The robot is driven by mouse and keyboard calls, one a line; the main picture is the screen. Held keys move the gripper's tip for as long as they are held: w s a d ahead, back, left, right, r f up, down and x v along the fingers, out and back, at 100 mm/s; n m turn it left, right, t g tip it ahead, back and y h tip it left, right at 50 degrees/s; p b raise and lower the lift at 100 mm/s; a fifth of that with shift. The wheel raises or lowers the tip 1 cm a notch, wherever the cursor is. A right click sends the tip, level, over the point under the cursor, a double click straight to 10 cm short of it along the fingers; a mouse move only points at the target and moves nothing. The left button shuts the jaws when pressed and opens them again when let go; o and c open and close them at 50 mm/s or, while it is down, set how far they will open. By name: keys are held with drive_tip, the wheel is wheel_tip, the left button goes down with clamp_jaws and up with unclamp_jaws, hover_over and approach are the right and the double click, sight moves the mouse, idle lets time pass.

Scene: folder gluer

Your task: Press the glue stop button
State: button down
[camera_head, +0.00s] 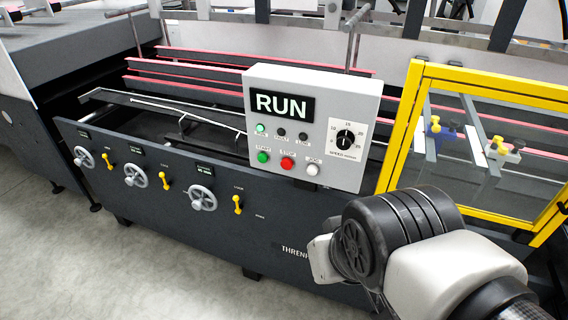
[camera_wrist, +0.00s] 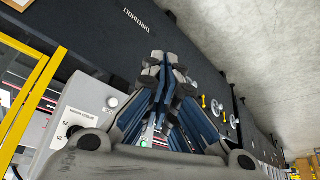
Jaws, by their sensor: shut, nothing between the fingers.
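A grey control box (camera_head: 335,92) stands on the machine's front rail with a screen reading RUN (camera_head: 282,106). Its lower row has a green START button (camera_head: 263,157), a red STOP button (camera_head: 287,162) and a white JOG button (camera_head: 312,169). No label with the word glue is readable on it. In the wrist view the box (camera_wrist: 88,94) is tilted and my gripper hides much of its face, the red button included. My gripper (camera_wrist: 166,68) is shut and empty, its tips against the dark front panel in that picture. In the head view my arm hides the fingers.
A yellow-framed clear guard (camera_head: 400,125) stands right of the box. Handwheels (camera_head: 202,198) and yellow levers (camera_head: 238,204) stick out of the dark front panel (camera_head: 275,225) at the left. The grey floor (camera_head: 110,270) in front is clear.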

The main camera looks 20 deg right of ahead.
sight(287, 164)
drive_tip(key=w+f+m+t+p, duration=0.1)
drive_tip(key=w+f+t, duration=0.15)
drive_tip(key=w, duration=0.85)
drive_tip(key=w+f+m+t, duration=0.1)
drive_tip(key=w+f+t, duration=0.15)
drive_tip(key=w, duration=0.75)
drive_tip(key=w+a+f+m+t+y+p, duration=0.1)
drive_tip(key=w+a+f+m+t+y, duration=0.1)
drive_tip(key=w+f+t, duration=0.4)
drive_tip(key=shift+w+a+f+m+y, duration=0.3)
drive_tip(key=shift+w+a+f+m, duration=0.4)
drive_tip(key=shift+f, duration=0.35)
drive_tip(key=shift+w, duration=0.1)
drive_tip(key=w+d+p, duration=0.1)
drive_tip(key=w+d, duration=0.4)
drive_tip(key=w, duration=0.2)
drive_tip(key=shift+d, duration=0.1)
drive_tip(key=shift+w+d, duration=0.15)
drive_tip(key=shift+w, duration=0.15)
